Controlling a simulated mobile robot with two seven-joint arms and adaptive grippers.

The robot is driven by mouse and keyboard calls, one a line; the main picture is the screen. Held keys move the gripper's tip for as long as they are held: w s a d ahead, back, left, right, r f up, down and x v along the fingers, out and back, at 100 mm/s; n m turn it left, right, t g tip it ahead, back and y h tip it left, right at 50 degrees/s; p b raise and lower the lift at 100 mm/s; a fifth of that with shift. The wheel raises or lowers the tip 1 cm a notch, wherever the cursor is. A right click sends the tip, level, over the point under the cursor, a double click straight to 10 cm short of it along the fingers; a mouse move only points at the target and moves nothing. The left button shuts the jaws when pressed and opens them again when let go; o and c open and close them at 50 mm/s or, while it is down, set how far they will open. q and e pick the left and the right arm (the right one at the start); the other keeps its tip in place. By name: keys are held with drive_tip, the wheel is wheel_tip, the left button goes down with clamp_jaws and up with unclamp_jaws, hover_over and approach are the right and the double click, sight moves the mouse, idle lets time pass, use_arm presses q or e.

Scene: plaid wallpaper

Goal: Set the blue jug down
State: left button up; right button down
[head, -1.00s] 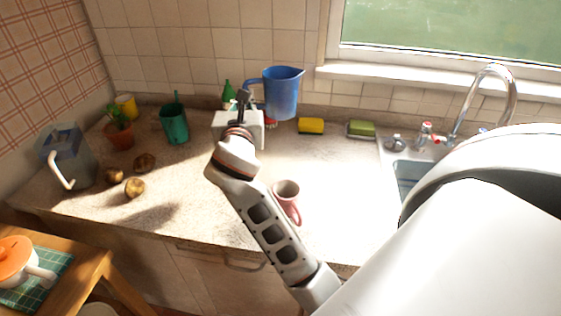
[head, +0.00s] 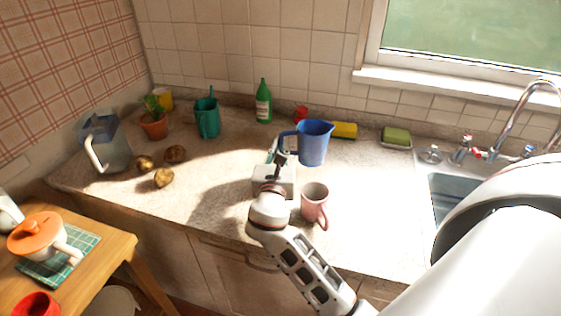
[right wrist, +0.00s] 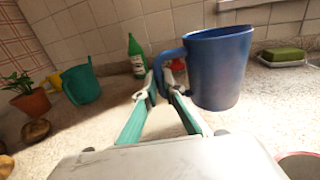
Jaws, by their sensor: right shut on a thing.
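The blue jug (head: 316,145) is upright over the counter behind the pink mug in the head view. It also shows large in the right wrist view (right wrist: 222,72). My right gripper (head: 284,146) is shut on the jug's handle, on the jug's left side. Its green-sided fingers (right wrist: 160,88) meet at the handle in the right wrist view. I cannot tell for sure whether the jug's base touches the counter (head: 225,185). My left gripper is not in view.
The pink mug (head: 314,199) stands close in front of the jug. Behind are a green bottle (head: 264,103), a red object (head: 301,113), a yellow sponge (head: 344,130) and a green sponge (head: 396,135). The sink (head: 455,195) is right. Counter left of my gripper is partly clear.

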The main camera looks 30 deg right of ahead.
drive_tip(key=shift+f+b, duration=0.4)
drive_tip(key=shift+f, duration=1.65)
drive_tip(key=shift+f, duration=0.1)
drive_tip(key=c, duration=2.4)
unclamp_jaws()
drive_tip(key=shift+f, duration=0.15)
drive_tip(key=shift+o, duration=1.3)
